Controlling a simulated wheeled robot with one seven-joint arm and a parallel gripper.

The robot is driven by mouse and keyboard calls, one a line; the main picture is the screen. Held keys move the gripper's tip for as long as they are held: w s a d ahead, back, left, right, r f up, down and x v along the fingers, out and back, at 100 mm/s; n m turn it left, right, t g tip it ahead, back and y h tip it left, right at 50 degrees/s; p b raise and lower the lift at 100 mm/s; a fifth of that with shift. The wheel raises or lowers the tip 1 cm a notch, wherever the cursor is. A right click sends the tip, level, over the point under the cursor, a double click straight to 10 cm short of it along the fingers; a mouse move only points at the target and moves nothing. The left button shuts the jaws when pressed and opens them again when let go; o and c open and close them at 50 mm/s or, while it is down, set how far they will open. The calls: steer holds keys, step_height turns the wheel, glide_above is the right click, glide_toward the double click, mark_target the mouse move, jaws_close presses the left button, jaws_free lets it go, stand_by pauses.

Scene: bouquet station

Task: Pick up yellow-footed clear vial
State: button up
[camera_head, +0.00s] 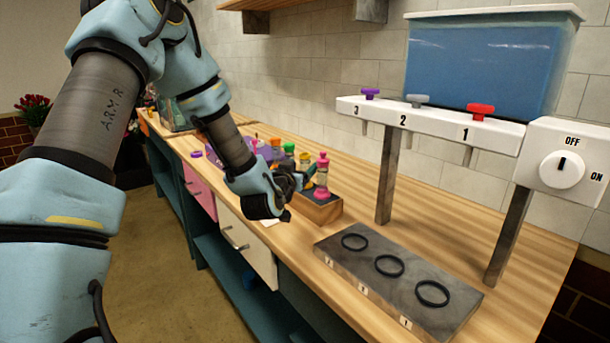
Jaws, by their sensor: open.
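A wooden block rack (318,211) stands on the counter and holds small vials. The nearest is a clear vial with a pink cap and pink foot (321,178). Behind it are an orange-capped vial (304,159) and a green-capped vial (289,150). My gripper (294,184) is open, just left of the rack and low beside the vials. It hides the lower parts of several of them. I cannot make out a yellow foot, so I cannot tell which one is the yellow-footed clear vial.
A grey plate with black rings (398,281) lies at the front right. Behind it stands a white dispenser bar (432,124) with three coloured taps, under a blue liquid tank (488,66). A switch box (567,168) stands at right. The counter between rack and plate is clear.

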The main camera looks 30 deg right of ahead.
mark_target(303, 164)
steer(key=shift+p+x, duration=0.5)
steer(key=shift+x, duration=1.1)
jaws_close()
steer(key=shift+r, duration=0.1)
